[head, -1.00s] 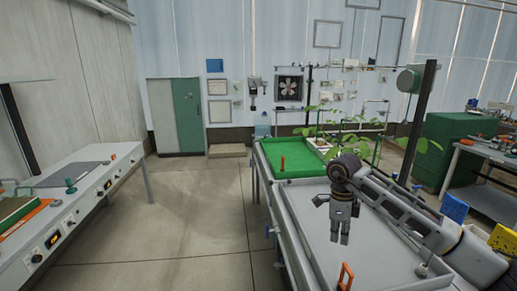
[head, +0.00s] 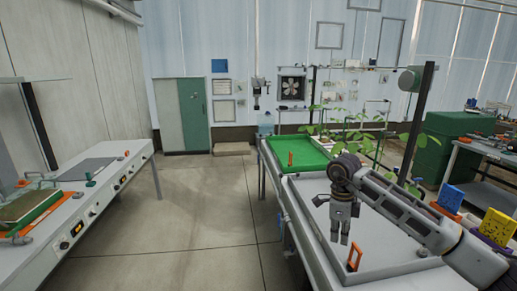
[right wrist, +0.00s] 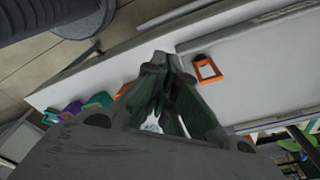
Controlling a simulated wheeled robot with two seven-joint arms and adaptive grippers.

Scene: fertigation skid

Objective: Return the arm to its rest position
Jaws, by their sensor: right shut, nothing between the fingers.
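My right arm (head: 410,215) reaches in from the right in the head view, over the grey tray bench. My right gripper (head: 340,238) hangs from it, pointing down above the grey tray (head: 310,215). It is shut and empty. In the right wrist view its fingers (right wrist: 168,62) meet near the middle. An orange frame-shaped handle (head: 354,257) stands close by at the tray's near side, apart from the fingers; it also shows in the right wrist view (right wrist: 208,69). My left gripper is not in view.
Blue and yellow blocks (head: 496,226) stand at the right. A control bench (head: 110,190) is at the left. The floor (head: 200,220) between is clear.

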